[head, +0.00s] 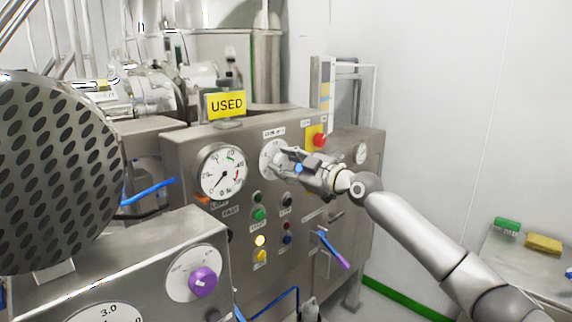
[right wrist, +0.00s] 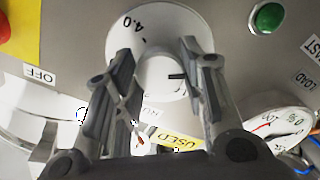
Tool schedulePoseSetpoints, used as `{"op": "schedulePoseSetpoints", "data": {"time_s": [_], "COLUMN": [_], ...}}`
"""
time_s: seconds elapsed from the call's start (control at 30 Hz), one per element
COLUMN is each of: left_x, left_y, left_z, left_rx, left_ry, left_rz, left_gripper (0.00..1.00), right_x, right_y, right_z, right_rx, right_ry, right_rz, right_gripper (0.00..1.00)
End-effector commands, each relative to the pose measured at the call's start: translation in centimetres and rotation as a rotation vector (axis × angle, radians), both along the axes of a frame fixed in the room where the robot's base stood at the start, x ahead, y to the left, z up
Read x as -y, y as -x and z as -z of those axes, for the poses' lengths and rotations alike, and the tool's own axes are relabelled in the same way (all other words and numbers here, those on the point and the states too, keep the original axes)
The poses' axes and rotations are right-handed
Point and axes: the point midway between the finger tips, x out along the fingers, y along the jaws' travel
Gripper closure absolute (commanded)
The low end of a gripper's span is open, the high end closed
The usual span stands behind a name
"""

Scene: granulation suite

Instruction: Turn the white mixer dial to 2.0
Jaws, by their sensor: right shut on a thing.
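The white mixer dial (head: 268,160) is on the upper front of the steel control panel, right of a round gauge. In the right wrist view its round white face (right wrist: 120,45) shows the number 4.0 and a tick. A short dark line marks the white knob (right wrist: 158,78) at its middle. My right gripper (head: 290,160) reaches in from the right and is shut on the knob; in the wrist view a finger stands on each side of it (right wrist: 160,70). The gripper hides much of the dial, and I cannot read its setting. My left gripper is not in view.
A red button (head: 319,140) on a yellow plate is right of the dial. A round gauge (head: 222,172) is left, and several buttons are below. A blue-purple handle (head: 332,250) sticks out lower. A purple knob (head: 203,281) and a perforated disc (head: 55,170) stand nearer, left.

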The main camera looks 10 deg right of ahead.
Motion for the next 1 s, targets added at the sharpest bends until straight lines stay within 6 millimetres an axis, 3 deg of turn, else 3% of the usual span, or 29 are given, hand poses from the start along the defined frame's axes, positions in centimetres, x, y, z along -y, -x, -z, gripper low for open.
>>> {"op": "schedulePoseSetpoints", "data": {"time_s": [0.37, 1.0], "left_x": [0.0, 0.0], "left_y": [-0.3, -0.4], "left_z": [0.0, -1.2], "left_rx": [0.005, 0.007], "left_ry": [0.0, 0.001], "left_rz": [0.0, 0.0], "left_gripper": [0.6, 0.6], "right_x": [-0.1, -0.1], "right_y": [0.0, 0.0], "right_z": [0.1, 0.1], "right_rx": [-0.082, -0.41], "right_ry": [-0.121, -0.611], "right_rz": [0.0, 0.0], "right_gripper": [0.86, 0.86]}}
